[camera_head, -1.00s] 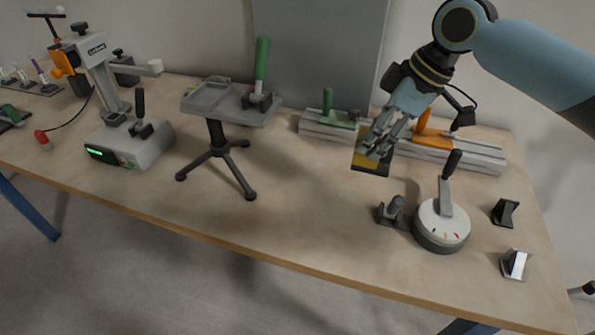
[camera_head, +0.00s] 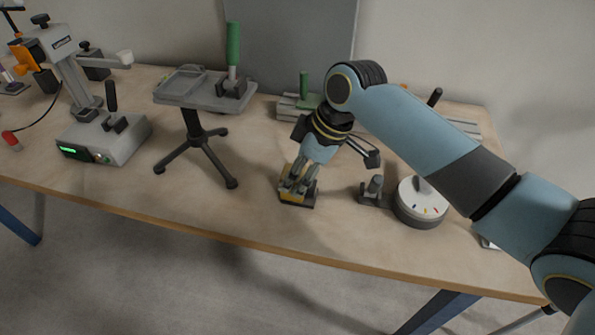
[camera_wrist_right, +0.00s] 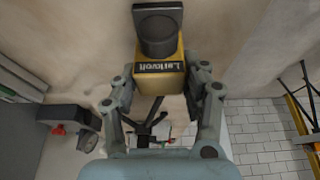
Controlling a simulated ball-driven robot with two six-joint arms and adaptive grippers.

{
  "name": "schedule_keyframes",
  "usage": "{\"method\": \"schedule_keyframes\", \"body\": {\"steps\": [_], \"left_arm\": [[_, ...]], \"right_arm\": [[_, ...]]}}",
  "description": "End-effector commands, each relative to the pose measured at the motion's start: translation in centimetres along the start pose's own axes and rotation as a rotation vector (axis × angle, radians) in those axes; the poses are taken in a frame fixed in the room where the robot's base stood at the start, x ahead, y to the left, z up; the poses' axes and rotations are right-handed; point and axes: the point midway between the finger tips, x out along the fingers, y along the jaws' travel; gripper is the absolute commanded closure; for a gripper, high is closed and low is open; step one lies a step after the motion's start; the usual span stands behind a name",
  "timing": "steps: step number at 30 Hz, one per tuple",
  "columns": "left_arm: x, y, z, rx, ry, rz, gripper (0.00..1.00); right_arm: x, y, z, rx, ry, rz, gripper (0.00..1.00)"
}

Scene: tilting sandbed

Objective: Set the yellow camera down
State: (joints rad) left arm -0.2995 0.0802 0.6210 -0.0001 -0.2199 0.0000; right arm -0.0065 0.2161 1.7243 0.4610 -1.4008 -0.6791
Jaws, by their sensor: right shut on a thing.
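The yellow camera (camera_head: 293,197) is a yellow box with dark parts, low over the front middle of the table or touching it; I cannot tell which. My right gripper (camera_head: 298,180) is shut on it from above. In the right wrist view the camera (camera_wrist_right: 160,80) shows its yellow body, a label and a dark round part, between the two fingers of my right gripper (camera_wrist_right: 162,95). The camera's far side is hidden by the fingers. My left gripper is not in view.
A tilting tray on a tripod stand (camera_head: 190,95) is left of the camera. A white round dial base (camera_head: 420,200) and a small dark holder (camera_head: 373,192) stand to its right. The table (camera_head: 120,195) is bare at front left.

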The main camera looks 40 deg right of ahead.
Motion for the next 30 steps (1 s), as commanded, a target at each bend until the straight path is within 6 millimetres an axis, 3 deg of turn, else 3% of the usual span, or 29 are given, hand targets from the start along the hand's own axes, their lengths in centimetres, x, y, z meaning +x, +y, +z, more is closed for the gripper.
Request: {"method": "schedule_keyframes", "body": {"steps": [8, 9, 13, 23, 26, 30], "left_arm": [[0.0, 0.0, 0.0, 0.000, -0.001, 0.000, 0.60], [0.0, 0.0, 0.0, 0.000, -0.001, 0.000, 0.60], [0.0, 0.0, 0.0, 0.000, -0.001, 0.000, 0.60], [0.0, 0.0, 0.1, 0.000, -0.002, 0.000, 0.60], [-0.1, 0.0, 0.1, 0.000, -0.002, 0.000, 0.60], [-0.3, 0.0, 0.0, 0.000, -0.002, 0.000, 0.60]], "right_arm": [[0.1, 0.0, 0.0, 0.000, 0.002, 0.001, 1.00], [0.1, 0.0, 0.0, 0.000, 0.000, 0.000, 0.49], [0.1, 0.0, 0.0, 0.000, 0.000, 0.000, 0.32], [-0.2, 0.1, -0.1, -0.001, 0.000, 0.001, 0.31], [-1.4, 0.1, 0.0, -0.002, 0.000, 0.002, 0.31], [-4.4, 0.2, -0.1, -0.004, 0.001, 0.005, 0.31]]}}
